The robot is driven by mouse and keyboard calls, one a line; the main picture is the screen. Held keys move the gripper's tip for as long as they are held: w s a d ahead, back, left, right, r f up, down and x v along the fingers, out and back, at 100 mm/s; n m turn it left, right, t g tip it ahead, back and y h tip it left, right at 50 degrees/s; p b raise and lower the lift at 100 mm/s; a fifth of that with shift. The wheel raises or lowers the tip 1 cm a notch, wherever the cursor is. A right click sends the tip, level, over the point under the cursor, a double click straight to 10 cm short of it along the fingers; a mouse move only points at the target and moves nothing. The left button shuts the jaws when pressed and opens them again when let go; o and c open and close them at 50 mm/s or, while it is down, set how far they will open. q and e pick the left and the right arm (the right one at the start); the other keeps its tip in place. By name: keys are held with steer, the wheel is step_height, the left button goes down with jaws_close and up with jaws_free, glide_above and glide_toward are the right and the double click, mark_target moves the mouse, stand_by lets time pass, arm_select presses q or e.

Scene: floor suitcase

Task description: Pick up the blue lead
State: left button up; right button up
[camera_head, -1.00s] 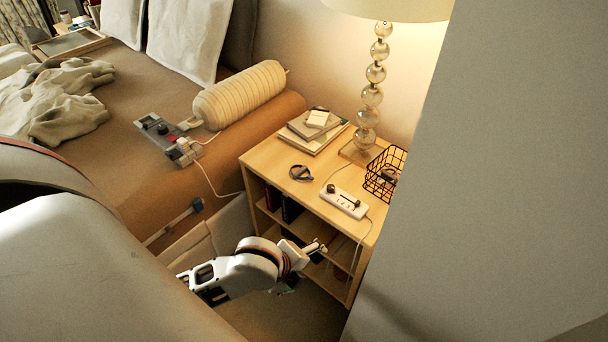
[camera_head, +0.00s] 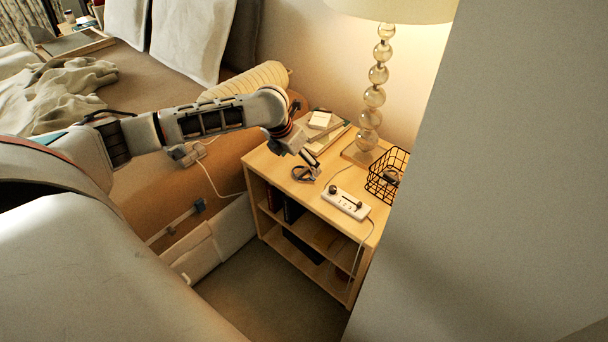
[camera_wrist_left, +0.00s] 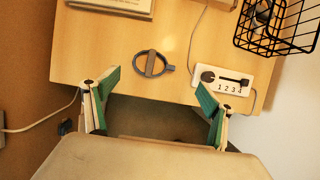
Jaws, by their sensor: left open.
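The lead (camera_head: 301,174), a small dark blue-grey coil, lies on the nightstand (camera_head: 262,156) top, left of the power strip. In the left wrist view the lead (camera_wrist_left: 152,65) shows as a ring with a band across its middle. My left gripper (camera_head: 312,162) hangs over the nightstand by the lead and partly covers it in the head view. In the left wrist view the green-padded fingers of my left gripper (camera_wrist_left: 158,98) are spread wide and empty, with the lead ahead of the gap between them. My right gripper is not in view.
A white power strip (camera_head: 345,202) with a cord lies right of the lead. A black wire basket (camera_head: 384,182) and a lamp (camera_head: 372,97) stand beyond it. Books (camera_head: 328,138) lie at the back. A bed with a beige bolster (camera_head: 262,78) is on the left.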

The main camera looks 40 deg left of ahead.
mark_target(304, 172)
arm_select(q)
steer(key=shift+b+x, duration=0.45)
steer(key=shift+x, duration=0.75)
steer(key=b+x, duration=0.1)
steer(key=x, duration=0.1)
steer(key=a+b+x, duration=0.1)
steer(key=x, duration=0.2)
steer(key=shift+a+f, duration=0.1)
steer(key=shift+f, duration=0.2)
steer(key=shift+r, duration=0.25)
steer(key=c, duration=1.2)
